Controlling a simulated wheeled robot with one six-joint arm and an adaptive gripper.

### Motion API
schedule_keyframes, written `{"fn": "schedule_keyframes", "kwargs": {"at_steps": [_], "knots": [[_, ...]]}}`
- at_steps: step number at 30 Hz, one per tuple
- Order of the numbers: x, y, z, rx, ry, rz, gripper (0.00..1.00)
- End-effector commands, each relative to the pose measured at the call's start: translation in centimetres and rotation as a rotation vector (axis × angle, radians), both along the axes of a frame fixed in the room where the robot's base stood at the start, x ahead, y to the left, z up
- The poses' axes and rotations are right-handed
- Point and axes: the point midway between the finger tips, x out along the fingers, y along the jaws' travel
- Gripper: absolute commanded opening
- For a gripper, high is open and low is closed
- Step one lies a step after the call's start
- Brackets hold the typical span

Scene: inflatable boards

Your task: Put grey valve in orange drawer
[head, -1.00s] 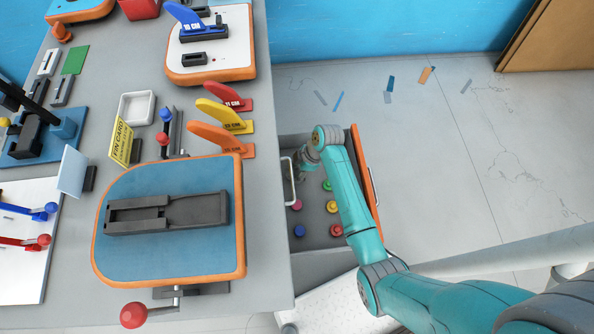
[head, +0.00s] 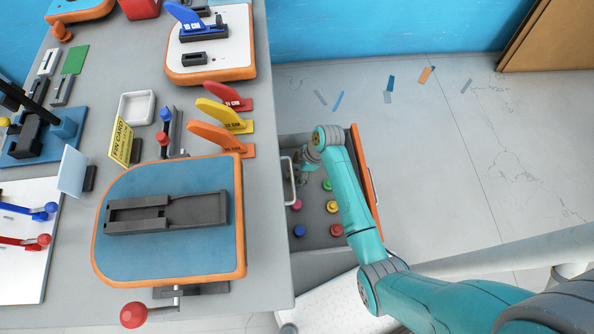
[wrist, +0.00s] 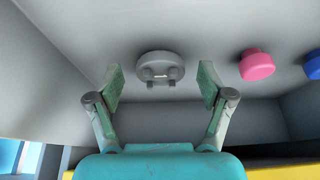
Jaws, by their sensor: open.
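The grey valve (wrist: 160,67), a round grey disc with small prongs, lies on the grey floor of the drawer in the wrist view. It is just beyond and between the fingertips of my gripper (wrist: 161,82), which is open with nothing held. The fingers appear apart from the valve. The drawer with the orange front (head: 362,165) is pulled out beside the bench in the head view. My gripper (head: 305,168) reaches into its far left part, partly hidden by my arm. I cannot make out the grey valve in the head view.
A pink valve (wrist: 257,65) and a blue valve (wrist: 313,65) lie right of the grey one. A red valve (head: 337,230) and several others are in the drawer. A white handle (head: 289,182) stands at its left side. The bench (head: 262,120) borders the drawer.

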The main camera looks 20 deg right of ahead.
Motion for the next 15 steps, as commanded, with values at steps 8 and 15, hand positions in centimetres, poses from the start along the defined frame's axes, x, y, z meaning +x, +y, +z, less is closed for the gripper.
{"fn": "schedule_keyframes", "kwargs": {"at_steps": [8,15], "knots": [[-0.6,-1.9,4.6,-0.001,-0.002,-0.002,0.8],[-1.1,-3.4,8.6,-0.001,-0.002,-0.002,0.8]]}}
